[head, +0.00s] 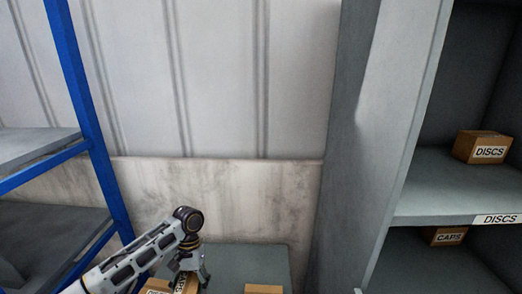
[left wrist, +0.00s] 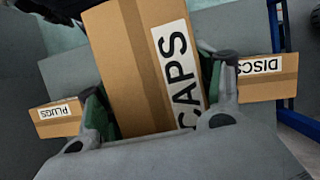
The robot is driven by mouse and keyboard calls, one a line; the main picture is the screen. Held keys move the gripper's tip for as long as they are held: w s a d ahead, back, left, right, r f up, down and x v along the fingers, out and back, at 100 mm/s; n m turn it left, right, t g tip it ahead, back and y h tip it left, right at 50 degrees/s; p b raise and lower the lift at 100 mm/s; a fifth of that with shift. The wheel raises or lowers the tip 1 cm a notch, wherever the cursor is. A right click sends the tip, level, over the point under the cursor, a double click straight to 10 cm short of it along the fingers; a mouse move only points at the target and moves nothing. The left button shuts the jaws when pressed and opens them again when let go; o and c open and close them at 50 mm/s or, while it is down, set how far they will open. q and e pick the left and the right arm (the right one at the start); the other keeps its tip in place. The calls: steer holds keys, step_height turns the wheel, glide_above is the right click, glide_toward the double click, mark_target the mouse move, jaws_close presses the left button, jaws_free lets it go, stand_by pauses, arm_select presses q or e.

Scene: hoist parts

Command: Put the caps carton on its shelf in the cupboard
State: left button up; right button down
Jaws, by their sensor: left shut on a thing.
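The caps carton (left wrist: 137,55) is brown with a white CAPS label and sits between the fingers of my left gripper (left wrist: 158,108), which is shut on it. In the head view my left gripper (head: 189,270) is at the bottom, over a grey surface, with part of the held carton (head: 186,284) showing below it. The cupboard (head: 358,130) stands at the right. Its shelf tagged DISCS (head: 430,190) holds a DISCS carton (head: 483,147). Another CAPS carton (head: 444,237) is in the compartment below, partly hidden by that shelf. My right gripper is not in view.
A PLUGS carton (left wrist: 60,118) and a DISCS carton (left wrist: 262,80) stand on either side of the held carton. The grey surface (head: 240,262) carries them. A blue-framed rack (head: 88,120) is at the left. The cupboard's side wall (head: 340,150) faces the gripper.

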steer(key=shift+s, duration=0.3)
arm_select(q)
steer(key=shift+w+r, duration=0.15)
